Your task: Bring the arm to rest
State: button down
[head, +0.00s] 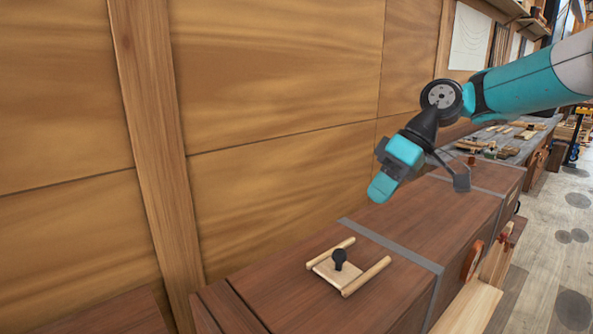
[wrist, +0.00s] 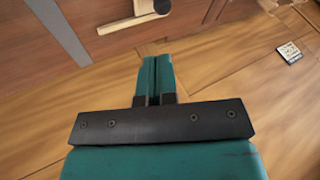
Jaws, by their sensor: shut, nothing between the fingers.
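My gripper (head: 383,187) hangs in the air above the long dark wooden chest, at the end of my teal arm. Its teal fingers are together and hold nothing. In the wrist view the closed fingers (wrist: 156,78) point toward the wood-panelled wall and the chest. The gripper is apart from the chest top and from the small wooden piece with a black knob.
The chest (head: 290,290) runs along the panelled wall (head: 280,90). A black knob (head: 339,256) stands on a pale board between two light wooden rails (head: 366,276) on its top. A grey strip (head: 390,244) crosses the chest. Floor (head: 550,260) is open at the right.

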jog(key=s+a+m, duration=0.1)
jog(key=s+a, duration=0.4)
jog(key=s, duration=0.5)
jog(key=s+d+f+m+h+b, duration=0.1)
jog(key=s+f, duration=0.2)
jog(key=s, duration=0.5)
jog(key=s+d+f+t+h, duration=0.1)
jog(key=s+f, duration=0.2)
jog(key=s, duration=0.5)
jog(key=shift+s+f+m+b, duration=0.15)
jog(key=shift+f+m+b, duration=0.05)
jog(key=shift+m+b, duration=0.2)
